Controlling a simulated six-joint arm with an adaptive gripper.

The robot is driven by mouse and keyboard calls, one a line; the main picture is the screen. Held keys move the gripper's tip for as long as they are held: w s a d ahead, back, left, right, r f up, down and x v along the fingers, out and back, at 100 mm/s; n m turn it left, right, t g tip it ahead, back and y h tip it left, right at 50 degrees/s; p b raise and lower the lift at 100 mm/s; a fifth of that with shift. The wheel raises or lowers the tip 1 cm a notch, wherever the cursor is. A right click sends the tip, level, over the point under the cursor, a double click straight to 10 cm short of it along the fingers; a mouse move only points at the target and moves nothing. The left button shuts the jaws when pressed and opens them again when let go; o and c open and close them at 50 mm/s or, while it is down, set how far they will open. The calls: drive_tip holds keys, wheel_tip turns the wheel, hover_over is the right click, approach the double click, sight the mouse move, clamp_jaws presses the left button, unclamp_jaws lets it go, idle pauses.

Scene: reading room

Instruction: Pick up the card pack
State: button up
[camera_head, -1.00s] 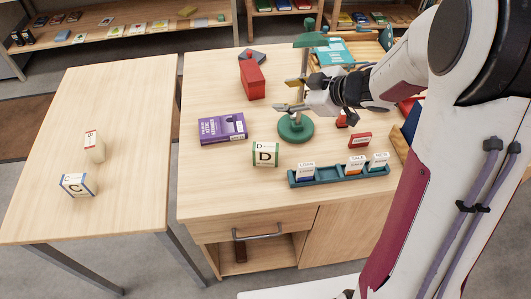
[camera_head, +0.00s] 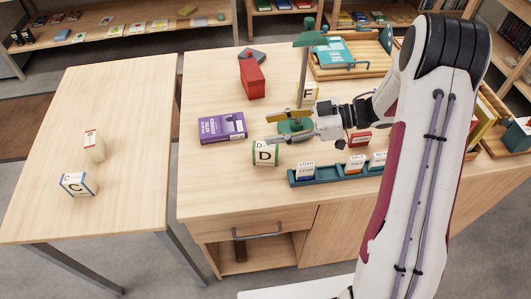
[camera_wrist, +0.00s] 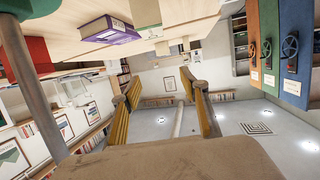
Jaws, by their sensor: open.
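No item is plainly readable as the card pack. A small red box with a pale label (camera_head: 359,139) lies on the desk behind the teal rack, right of my gripper, and may be it. A purple, book-like box with white lettering (camera_head: 222,127) lies left of my gripper. It also shows in the wrist view (camera_wrist: 108,31). My gripper (camera_head: 272,127) is open and empty, roughly level, with its jaws pointing left, over or near the D block (camera_head: 265,153). In the wrist view the two yellow-padded fingers (camera_wrist: 165,98) stand apart with nothing between them.
A green lamp (camera_head: 310,40) stands close behind my gripper. A teal rack (camera_head: 330,174) with several labelled cards is in front. A red box (camera_head: 252,79) and an F block (camera_head: 308,95) stand farther back. The desk's front left (camera_head: 230,190) is clear. A side table (camera_head: 115,150) holds two blocks.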

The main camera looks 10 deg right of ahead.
sight(266, 146)
idle(0.4)
drive_tip(key=shift+f, duration=1.8)
drive_tip(key=shift+f, duration=1.8)
drive_tip(key=shift+x, duration=1.1)
drive_tip(key=shift+a, duration=0.35)
